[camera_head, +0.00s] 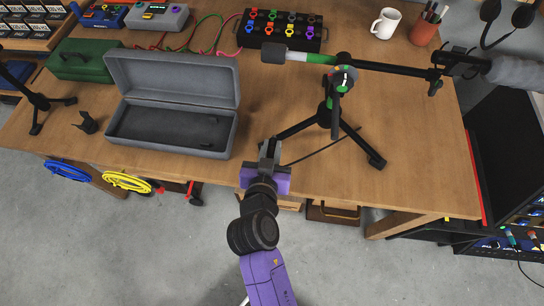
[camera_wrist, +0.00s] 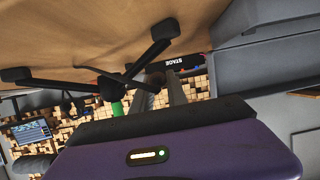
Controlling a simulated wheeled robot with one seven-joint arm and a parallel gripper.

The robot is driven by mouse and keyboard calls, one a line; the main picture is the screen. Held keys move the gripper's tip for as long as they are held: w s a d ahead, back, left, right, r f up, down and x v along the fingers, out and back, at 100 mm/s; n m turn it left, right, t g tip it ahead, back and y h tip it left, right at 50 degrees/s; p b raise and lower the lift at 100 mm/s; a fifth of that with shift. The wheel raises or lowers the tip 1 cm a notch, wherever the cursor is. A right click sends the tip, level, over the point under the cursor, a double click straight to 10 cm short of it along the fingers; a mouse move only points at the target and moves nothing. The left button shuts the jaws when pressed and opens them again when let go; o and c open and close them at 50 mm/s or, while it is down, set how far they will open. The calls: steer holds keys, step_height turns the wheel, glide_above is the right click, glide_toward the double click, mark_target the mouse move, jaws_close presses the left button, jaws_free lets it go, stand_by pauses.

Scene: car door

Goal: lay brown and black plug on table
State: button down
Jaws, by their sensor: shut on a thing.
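My gripper (camera_head: 268,147) is at the front edge of the wooden table (camera_head: 420,165), between the open grey case and the black tripod. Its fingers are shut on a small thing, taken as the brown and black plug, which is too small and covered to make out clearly. In the wrist view the fingers (camera_wrist: 160,92) point away from the camera, and the plug cannot be told apart between them. A thin black cable (camera_head: 325,149) runs over the table from near my gripper toward the tripod.
The open grey case (camera_head: 172,150) stands left of my gripper. The tripod (camera_head: 332,118) with a microphone boom stands to the right, one leg close by. A green box (camera_head: 82,62), pedal board (camera_head: 282,32), white mug (camera_head: 385,23) and pen cup (camera_head: 425,30) stand farther back. Bare table lies at the right front.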

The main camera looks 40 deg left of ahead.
steer(key=shift+f+b, duration=0.35)
steer(key=shift+f, duration=2.45)
steer(key=shift+f, duration=0.1)
steer(key=shift+f+b, duration=0.2)
steer(key=shift+b, duration=0.15)
steer(key=c, duration=1.6)
jaws_free()
steer(key=shift+r+p, duration=0.5)
steer(key=shift+p, duration=0.05)
steer(key=b+v, duration=0.1)
steer(key=v, duration=1)
steer(key=shift+s+d, duration=0.2)
steer(key=shift+s, duration=0.2)
